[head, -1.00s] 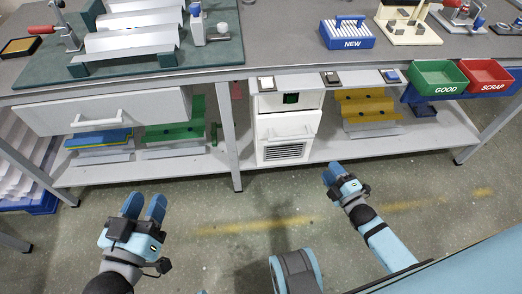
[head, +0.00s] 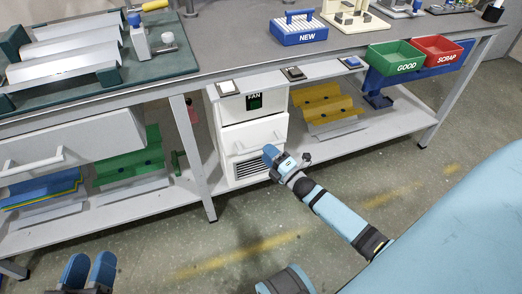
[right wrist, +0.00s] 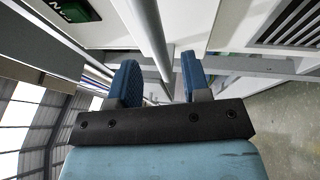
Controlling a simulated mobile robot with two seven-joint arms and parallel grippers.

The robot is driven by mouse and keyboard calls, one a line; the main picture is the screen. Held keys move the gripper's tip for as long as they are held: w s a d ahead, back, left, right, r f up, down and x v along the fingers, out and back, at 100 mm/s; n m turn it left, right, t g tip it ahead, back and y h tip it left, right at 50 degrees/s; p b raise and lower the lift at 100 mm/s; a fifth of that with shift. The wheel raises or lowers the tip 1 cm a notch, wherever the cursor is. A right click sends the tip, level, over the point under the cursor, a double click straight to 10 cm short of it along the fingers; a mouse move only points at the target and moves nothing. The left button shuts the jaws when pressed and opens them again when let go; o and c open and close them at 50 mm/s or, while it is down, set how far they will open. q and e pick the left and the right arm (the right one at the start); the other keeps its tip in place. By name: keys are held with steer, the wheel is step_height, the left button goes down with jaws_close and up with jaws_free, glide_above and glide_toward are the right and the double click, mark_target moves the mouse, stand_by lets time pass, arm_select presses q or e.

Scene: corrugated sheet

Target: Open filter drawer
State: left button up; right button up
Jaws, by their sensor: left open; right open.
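The filter drawer (head: 242,135) is the white front with a bar handle, below the FAN panel (head: 254,102) and above a dark grille (head: 250,167). It looks closed. My right gripper (head: 270,154) is open at the right end of the handle and partly covers it. In the right wrist view a pale bar (right wrist: 150,38), apparently the handle, runs between the open fingers of that gripper (right wrist: 160,82); I cannot tell if they touch it. The grille (right wrist: 292,25) is at upper right there. My left gripper (head: 88,272) is open and empty at the lower left, away from the bench.
A wide drawer (head: 95,140) with its own handle is at left. A bench leg (head: 193,160) stands left of the filter unit. The lower shelf (head: 350,150) holds yellow corrugated sheets (head: 328,103). Green (head: 395,58) and red (head: 437,50) bins hang at right. The floor in front is clear.

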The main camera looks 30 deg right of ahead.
steer(key=shift+b+x, duration=0.35)
steer(key=shift+x, duration=1.55)
jaws_close()
